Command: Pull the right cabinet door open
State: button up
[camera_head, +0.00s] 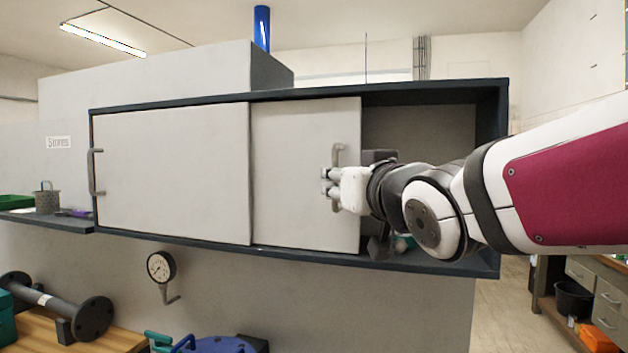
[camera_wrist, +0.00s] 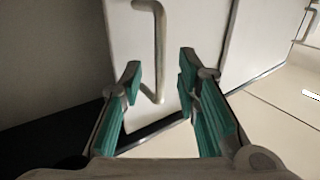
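The right cabinet door (camera_head: 300,170) is a pale sliding panel with a grey bar handle (camera_head: 338,152) near its right edge. It stands slid to the left, overlapping the left door (camera_head: 170,170), so the cabinet's right part is open. My gripper (camera_head: 327,181) is at this handle. In the wrist view, the handle (camera_wrist: 160,50) runs between the two green-padded fingers of my gripper (camera_wrist: 160,75). Gaps show on both sides, so the fingers are open around the bar and not closed on it. My gripper hides the handle's middle in the head view.
The dark cabinet frame (camera_head: 430,92) surrounds the opening. Part of a small object shows on the cabinet floor behind my arm. A pressure gauge (camera_head: 161,267) hangs below. A bench with a black pipe piece (camera_head: 60,307) is at lower left, and drawers (camera_head: 606,310) stand at right.

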jog(key=v, duration=0.8)
jog(key=s+d+f+m+g+h, duration=0.1)
jog(key=s+d+f+g+h, duration=0.2)
jog(key=f, duration=0.4)
jog(key=s+d+f+m+g+h, duration=0.1)
jog(key=s+d+f+g+h, duration=0.15)
jog(key=d+f, duration=0.35)
jog(key=s+d+f+m+g, duration=0.1)
jog(key=s+d+f+g, duration=0.1)
jog(key=s+f+g, duration=0.5)
jog(key=s+f, duration=0.5)
jog(key=s, duration=0.1)
jog(key=shift+d+f, duration=0.25)
jog(key=shift+d, duration=0.1)
